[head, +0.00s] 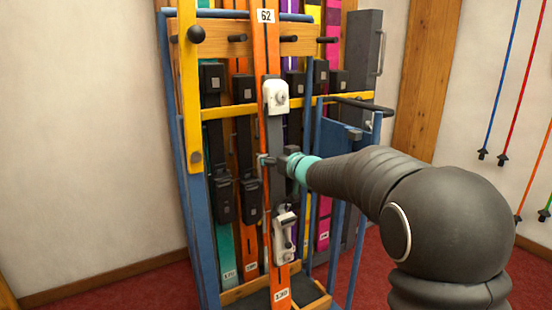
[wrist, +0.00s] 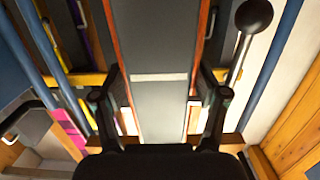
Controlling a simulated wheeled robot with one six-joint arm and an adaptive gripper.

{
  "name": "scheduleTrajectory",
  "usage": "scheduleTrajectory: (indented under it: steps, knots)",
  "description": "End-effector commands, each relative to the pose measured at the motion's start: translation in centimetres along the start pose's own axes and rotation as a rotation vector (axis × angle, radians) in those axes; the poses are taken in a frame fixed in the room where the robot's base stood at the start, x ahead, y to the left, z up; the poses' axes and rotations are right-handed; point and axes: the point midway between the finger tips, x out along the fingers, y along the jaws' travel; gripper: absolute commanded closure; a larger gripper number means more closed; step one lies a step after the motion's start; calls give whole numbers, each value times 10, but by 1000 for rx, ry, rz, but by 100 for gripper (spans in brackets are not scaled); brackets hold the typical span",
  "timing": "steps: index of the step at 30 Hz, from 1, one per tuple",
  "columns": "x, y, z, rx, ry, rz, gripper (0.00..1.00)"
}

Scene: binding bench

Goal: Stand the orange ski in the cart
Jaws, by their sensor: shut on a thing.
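The orange ski (head: 265,60) with white bindings stands nearly upright at the front of the cart, with tag 62 near its top and 130 near its foot. My gripper (head: 272,163) is shut on its middle, between the two bindings. In the wrist view, the ski's grey and orange face (wrist: 158,50) runs between my fingers (wrist: 160,105). The blue-framed cart (head: 203,270) stands behind it. The ski crosses in front of the cart's wooden peg rail (head: 225,40) and yellow crossbar (head: 225,112). I cannot tell whether its foot rests on the cart floor.
Several skis stand in the cart, including a teal one (head: 224,240) and another orange one (head: 248,245). A yellow upright arm (head: 187,80) with a black knob (head: 196,35) is at the front left. Ski poles (head: 497,85) hang on the right wall.

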Motion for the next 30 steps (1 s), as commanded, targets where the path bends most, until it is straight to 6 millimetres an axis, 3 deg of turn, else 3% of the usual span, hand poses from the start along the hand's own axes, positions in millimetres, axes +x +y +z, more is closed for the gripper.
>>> scheduleTrajectory:
  steps: [10,30]
  knots:
    - [19,-1,-6,-1,4,-2,86]
    - [35,-1,31,-1,-10,-1,86]
